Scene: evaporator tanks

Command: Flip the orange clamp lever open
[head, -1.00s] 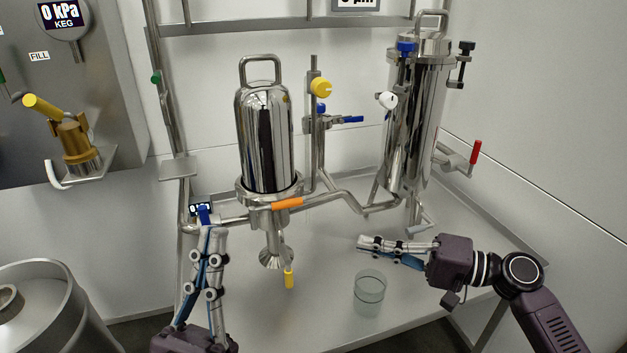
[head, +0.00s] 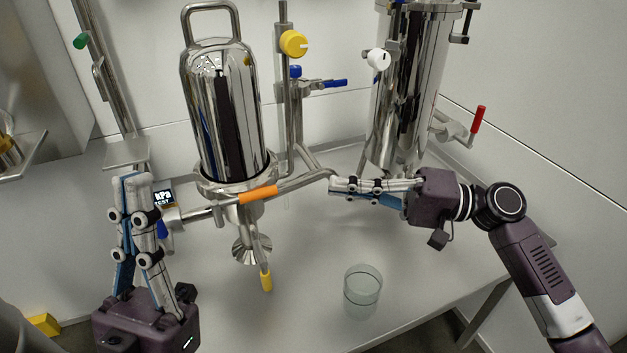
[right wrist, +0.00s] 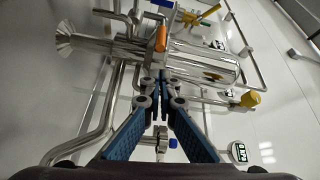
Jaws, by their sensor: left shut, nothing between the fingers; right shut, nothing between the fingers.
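The orange clamp lever (head: 258,194) lies nearly level along the clamp at the base of the polished steel tank (head: 222,115). It also shows in the right wrist view (right wrist: 161,38), just beyond the fingertips. My right gripper (head: 334,186) is shut and empty, pointing left, to the right of the lever and apart from it in the head view. In the right wrist view its fingertips (right wrist: 160,75) are together. My left gripper (head: 131,180) is shut and empty, pointing up, left of the tank beside the small pressure display (head: 163,197).
A glass beaker (head: 362,290) stands on the table (head: 310,300) below my right gripper. A yellow handle (head: 266,280) hangs under the tank. A second tall steel tank (head: 405,90) with a red-handled valve (head: 478,120) stands behind my right arm. The front of the table is mostly clear.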

